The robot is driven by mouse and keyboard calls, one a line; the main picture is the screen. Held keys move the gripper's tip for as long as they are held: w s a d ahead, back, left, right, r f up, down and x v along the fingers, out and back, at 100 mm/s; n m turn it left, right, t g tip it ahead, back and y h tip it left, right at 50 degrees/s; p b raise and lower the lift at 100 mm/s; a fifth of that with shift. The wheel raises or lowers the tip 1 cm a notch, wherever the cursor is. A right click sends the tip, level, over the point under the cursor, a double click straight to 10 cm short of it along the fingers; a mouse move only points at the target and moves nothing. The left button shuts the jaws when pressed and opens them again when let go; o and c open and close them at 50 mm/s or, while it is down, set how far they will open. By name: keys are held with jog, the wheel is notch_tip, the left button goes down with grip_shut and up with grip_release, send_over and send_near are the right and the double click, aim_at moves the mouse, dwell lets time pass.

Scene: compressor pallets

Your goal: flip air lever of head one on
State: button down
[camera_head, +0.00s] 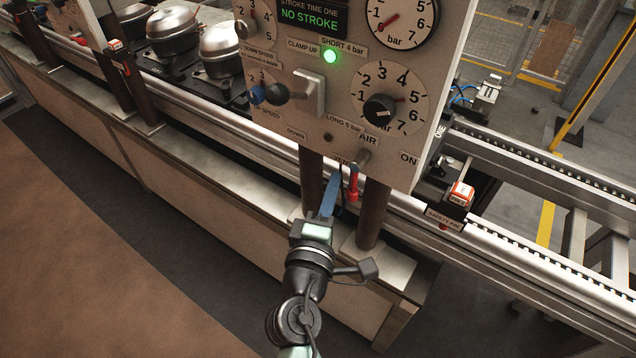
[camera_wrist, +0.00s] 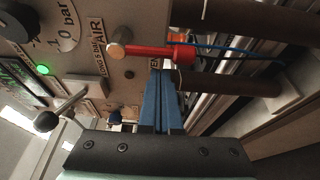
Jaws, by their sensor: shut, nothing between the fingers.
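The control panel (camera_head: 340,135) of head one carries an AIR label, with ON at its right and a partly hidden VENT label at its left. Below AIR, the red air lever (camera_head: 353,184) hangs down from its pivot, on the VENT side. In the wrist view the red lever (camera_wrist: 150,52) crosses just beyond my fingertips. My gripper (camera_head: 331,188) is shut and empty, its blue fingers pointing up just left of the lever. The fingers (camera_wrist: 160,75) show close together in the wrist view. I cannot tell whether they touch the lever.
Dark posts (camera_head: 374,215) stand close behind the lever. A black-knobbed clamp handle (camera_head: 278,94) juts from the panel at upper left. An orange-and-white safety pin box (camera_head: 461,193) is at right. The conveyor rail (camera_head: 520,245) runs behind; the floor at left is clear.

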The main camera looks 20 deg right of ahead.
aim_at(354, 186)
jog(key=shift+s+d, duration=0.4)
jog(key=shift+s, duration=0.15)
jog(key=shift+s+d+r+n+p, duration=0.15)
jog(key=shift+n+p, duration=0.45)
jog(key=shift+p, duration=0.75)
jog(key=n+p, duration=0.1)
jog(key=p, duration=0.2)
jog(key=s+d+n+g+p, duration=0.1)
jog(key=n+p, duration=0.1)
jog(key=p, duration=0.1)
jog(key=shift+s+r+y+p, duration=0.2)
jog(key=shift+r+y+p, duration=0.1)
jog(key=shift+s+d+r+n+g+h+p, duration=0.15)
jog(key=shift+s+d+r+n+g+p, duration=0.6)
jog(key=shift+p, duration=1.3)
jog(key=shift+s+d+r+n+g+h+p, duration=0.1)
jog(key=shift+s+r+n+g+p, duration=0.25)
jog(key=shift+n+p, duration=1.3)
jog(key=shift+s+d+r+n+g+h+p, duration=0.15)
jog(key=shift+s+d+r+n+g+p, duration=0.35)
jog(key=shift+p, duration=1.9)
jog(key=shift+f, duration=0.1)
